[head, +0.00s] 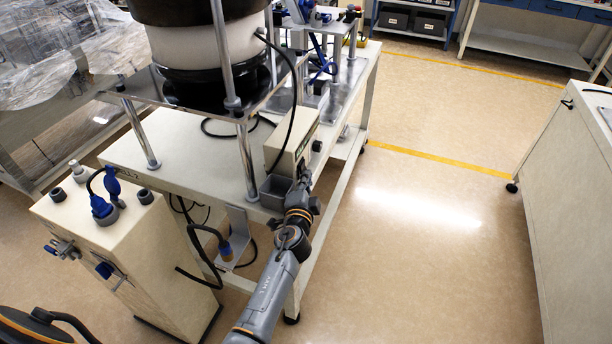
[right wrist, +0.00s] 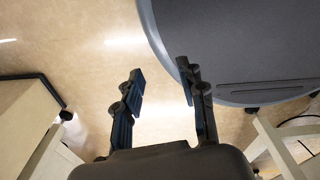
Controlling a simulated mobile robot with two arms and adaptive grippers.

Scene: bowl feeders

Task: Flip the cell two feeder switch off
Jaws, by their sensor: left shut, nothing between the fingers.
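A beige feeder control box (head: 289,146) sits on the near right edge of the feeder table, below the black and white bowl feeder (head: 205,50). Its right face carries dark controls; the switch itself is too small to make out. My left gripper (head: 304,174) is shut and empty, close to the near right end of this box. I cannot tell whether it touches. In the right wrist view, my right gripper (right wrist: 160,85) is open and empty, with its two fingers apart above the floor.
The feeder table (head: 190,150) has a cell label at its left edge. A beige cabinet (head: 130,245) with blue plugs and cables stands at the near left. A grey bin (head: 277,192) is beside my left gripper. The floor (head: 430,230) to the right is clear.

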